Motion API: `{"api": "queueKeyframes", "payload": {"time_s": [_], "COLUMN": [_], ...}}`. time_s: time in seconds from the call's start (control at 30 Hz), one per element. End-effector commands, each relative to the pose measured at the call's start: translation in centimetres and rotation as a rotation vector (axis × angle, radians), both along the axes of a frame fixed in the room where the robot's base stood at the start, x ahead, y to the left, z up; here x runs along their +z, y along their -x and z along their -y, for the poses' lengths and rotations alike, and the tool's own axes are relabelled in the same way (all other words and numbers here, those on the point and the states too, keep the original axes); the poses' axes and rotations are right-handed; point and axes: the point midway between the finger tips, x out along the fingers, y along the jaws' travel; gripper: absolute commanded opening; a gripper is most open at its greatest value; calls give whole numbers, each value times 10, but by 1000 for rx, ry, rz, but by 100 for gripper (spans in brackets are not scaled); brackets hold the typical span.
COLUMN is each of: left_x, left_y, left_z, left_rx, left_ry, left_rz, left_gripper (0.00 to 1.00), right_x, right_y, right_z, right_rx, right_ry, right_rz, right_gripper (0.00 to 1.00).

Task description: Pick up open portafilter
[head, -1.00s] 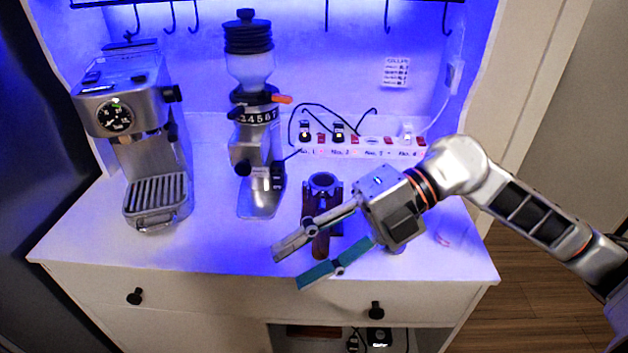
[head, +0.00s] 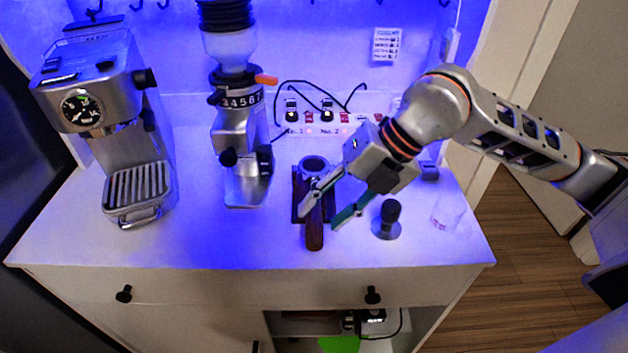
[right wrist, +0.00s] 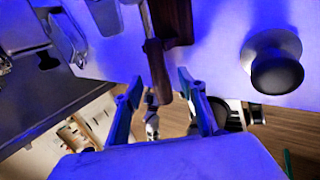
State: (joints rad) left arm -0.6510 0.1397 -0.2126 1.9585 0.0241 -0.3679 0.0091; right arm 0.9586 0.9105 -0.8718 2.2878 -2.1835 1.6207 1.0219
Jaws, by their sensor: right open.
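The open portafilter (head: 314,234) has a metal basket ring at its back and a dark brown handle pointing to the counter's front edge. It rests at a dark wooden stand (head: 299,188). My right gripper (head: 322,217) is open and empty, with its fingers reaching down-left close to the handle. One finger partly covers the portafilter's neck in the head view. In the right wrist view the handle (right wrist: 158,72) shows in the gap between the open fingertips (right wrist: 160,82). Whether the fingers touch it I cannot tell. My left gripper is not in view.
A tamper (head: 389,220) stands just right of the gripper, and a clear glass (head: 448,213) is farther right. The grinder (head: 240,140) and espresso machine (head: 118,125) stand to the left. A power strip (head: 325,128) lies behind. The counter's front left (head: 190,245) is clear.

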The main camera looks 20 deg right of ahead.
Motion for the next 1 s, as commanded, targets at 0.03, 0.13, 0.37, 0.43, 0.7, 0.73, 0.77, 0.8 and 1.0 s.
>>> {"api": "queueKeyframes", "payload": {"time_s": [0.03,0.13,0.37,0.43,0.7,0.73,0.77,0.8,1.0], "left_x": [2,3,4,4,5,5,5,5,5], "left_y": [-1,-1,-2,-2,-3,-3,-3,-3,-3], "left_z": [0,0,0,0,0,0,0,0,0], "left_rx": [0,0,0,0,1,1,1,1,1], "left_ry": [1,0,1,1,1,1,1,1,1], "left_rz": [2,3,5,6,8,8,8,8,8], "left_gripper": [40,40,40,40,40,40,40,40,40], "right_x": [-5,-12,-15,-14,-13,-13,-13,-13,-9], "right_y": [-1,-2,-3,-3,-4,-4,-4,-4,-4], "right_z": [-4,-8,-9,-9,-9,-9,-9,-9,-9], "right_rx": [1,1,-1,-1,-1,0,-1,0,0], "right_ry": [0,0,0,0,-1,-1,-1,-1,-1], "right_rz": [-2,-1,1,1,5,4,5,4,6], "right_gripper": [41,41,41,33,0,0,0,0,0]}}
